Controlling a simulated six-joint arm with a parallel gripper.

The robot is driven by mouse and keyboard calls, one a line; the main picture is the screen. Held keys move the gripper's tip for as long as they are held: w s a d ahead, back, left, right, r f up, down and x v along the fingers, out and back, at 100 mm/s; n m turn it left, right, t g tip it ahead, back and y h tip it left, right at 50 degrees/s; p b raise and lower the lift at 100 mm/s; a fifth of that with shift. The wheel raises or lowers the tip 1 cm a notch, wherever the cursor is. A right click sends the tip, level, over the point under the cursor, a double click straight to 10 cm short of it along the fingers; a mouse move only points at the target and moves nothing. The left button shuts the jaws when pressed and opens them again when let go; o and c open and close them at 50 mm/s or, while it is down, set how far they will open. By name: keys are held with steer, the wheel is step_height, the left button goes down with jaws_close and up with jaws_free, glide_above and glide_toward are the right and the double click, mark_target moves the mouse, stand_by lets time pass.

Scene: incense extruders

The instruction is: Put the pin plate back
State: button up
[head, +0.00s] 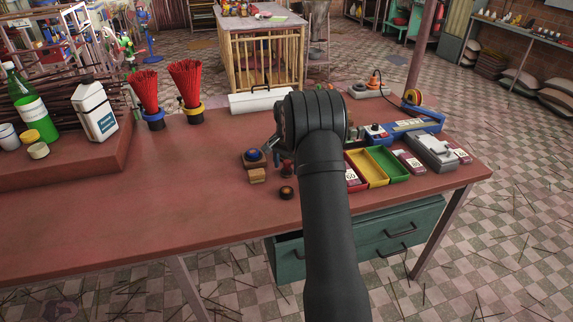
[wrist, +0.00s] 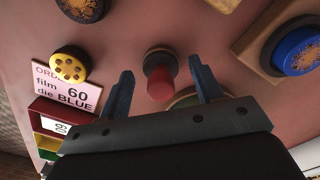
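My gripper (wrist: 162,82) is open in the wrist view, its two blue fingers apart. A red-topped knob with a dark round base (wrist: 160,74) shows between the fingers; I cannot tell whether they touch it. A partly hidden greenish disc (wrist: 184,98) shows behind the right finger. A blue disc with a gold speckled pattern (wrist: 298,50) sits on a wooden block at the right. A black disc with a similar pattern (wrist: 82,8) lies at the top left. A yellow disc with dark holes (wrist: 70,66) is at the left. Which is the pin plate I cannot tell.
An order card (wrist: 70,92) reads "film 60 die BLUE". In the head view, red, yellow (head: 367,168) and green trays stand right of my arm. A wooden block (head: 257,176) and dark disc (head: 286,193) lie left of it. The table's left front (head: 120,220) is clear.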

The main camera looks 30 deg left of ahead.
step_height(320, 180, up, 13)
steer(key=shift+r, duration=0.15)
stand_by(0.4)
step_height(320, 180, down, 12)
steer(key=shift+f, duration=0.2)
stand_by(0.7)
steer(key=shift+f, duration=0.1)
